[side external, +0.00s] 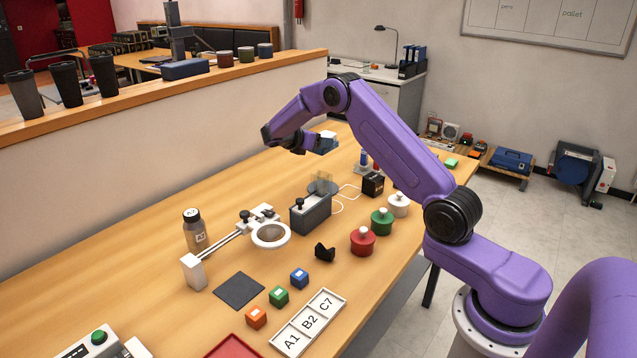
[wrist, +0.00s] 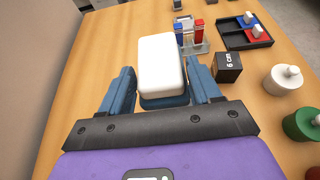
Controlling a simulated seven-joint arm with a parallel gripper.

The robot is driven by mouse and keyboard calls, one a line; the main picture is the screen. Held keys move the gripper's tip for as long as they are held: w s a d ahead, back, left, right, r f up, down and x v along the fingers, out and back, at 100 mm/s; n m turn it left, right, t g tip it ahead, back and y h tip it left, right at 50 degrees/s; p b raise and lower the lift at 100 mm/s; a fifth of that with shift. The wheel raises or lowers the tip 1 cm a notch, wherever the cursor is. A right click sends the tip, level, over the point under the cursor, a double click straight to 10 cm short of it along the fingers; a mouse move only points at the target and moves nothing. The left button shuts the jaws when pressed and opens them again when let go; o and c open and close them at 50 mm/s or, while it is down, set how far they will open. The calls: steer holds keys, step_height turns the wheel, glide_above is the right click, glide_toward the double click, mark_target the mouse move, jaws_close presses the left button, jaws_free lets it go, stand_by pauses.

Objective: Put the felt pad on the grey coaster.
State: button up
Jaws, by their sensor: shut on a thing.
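My gripper (side external: 318,146) is raised over the far part of the table and is shut on a block with a rounded white top and a blue lower part, apparently the felt pad (wrist: 163,62). In the wrist view, the pad sits between the two blue fingers. The white top also shows in the side view (side external: 328,134). The flat dark grey square on the near part of the table appears to be the grey coaster (side external: 240,290). Its visible top is bare, and my gripper is well away from it. The coaster is not in the wrist view.
Near the coaster are a white-armed ring stand (side external: 270,235), a grey bottle (side external: 196,231), small coloured cubes (side external: 278,296) and a labelled tray (side external: 308,322). A dark grey box (side external: 311,212) stands between my gripper and the coaster. Knobbed weights (side external: 362,241) line the right side.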

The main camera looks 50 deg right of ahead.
step_height(320, 180, down, 14)
steer(key=shift+r, duration=0.2)
steer(key=shift+f, duration=0.15)
stand_by(0.4)
steer(key=o, duration=0.8)
steer(key=v, duration=1.2)
steer(key=shift+a, duration=0.1)
